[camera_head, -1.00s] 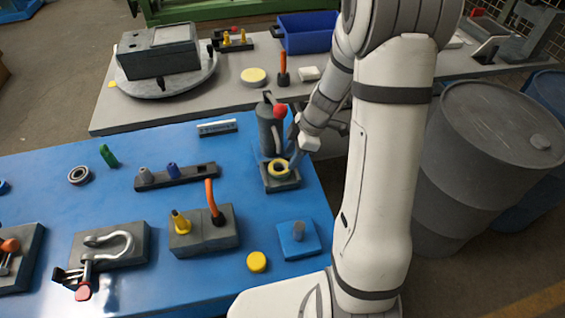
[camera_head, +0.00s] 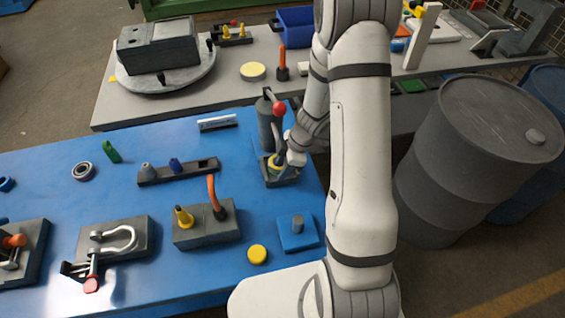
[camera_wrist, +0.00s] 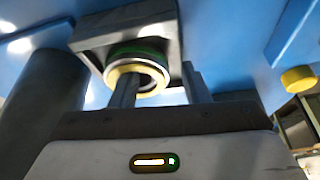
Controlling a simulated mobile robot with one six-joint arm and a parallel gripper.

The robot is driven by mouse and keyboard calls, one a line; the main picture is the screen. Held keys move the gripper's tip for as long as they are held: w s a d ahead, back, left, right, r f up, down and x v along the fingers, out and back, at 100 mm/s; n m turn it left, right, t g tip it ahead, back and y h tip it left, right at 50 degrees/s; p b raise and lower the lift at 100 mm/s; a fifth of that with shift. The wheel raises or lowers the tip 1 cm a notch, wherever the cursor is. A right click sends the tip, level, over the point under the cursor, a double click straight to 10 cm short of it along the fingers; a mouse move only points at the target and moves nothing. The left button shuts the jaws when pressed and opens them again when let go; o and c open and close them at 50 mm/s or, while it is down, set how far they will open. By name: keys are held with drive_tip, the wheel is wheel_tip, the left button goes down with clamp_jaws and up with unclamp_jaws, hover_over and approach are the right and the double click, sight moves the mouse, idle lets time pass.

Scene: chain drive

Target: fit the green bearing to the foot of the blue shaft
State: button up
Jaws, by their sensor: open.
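A round ring stack sits on a dark square block (camera_head: 283,183); in the wrist view it shows a green band (camera_wrist: 136,52), a silver ring and a yellow ring (camera_wrist: 150,72). The green band looks like the green bearing. In the head view mainly the yellow ring (camera_head: 275,160) shows, partly hidden by my gripper. My gripper (camera_wrist: 160,88) is open at the stack. One finger overlaps the ring opening and the other is just to its right; I cannot tell whether they touch it. A short blue peg (camera_head: 175,165), possibly the blue shaft, stands in a black rail (camera_head: 200,169).
A dark cylinder (camera_head: 266,130) with a red ball stands close behind the block. A blue plate with a grey peg (camera_head: 298,224) and a yellow disc (camera_head: 257,254) lie nearer. A grey barrel (camera_head: 475,160) stands right of the table.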

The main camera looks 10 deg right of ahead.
drive_tip(key=shift+c, duration=0.2)
clamp_jaws()
drive_tip(key=shift+r, duration=0.1)
idle(0.4)
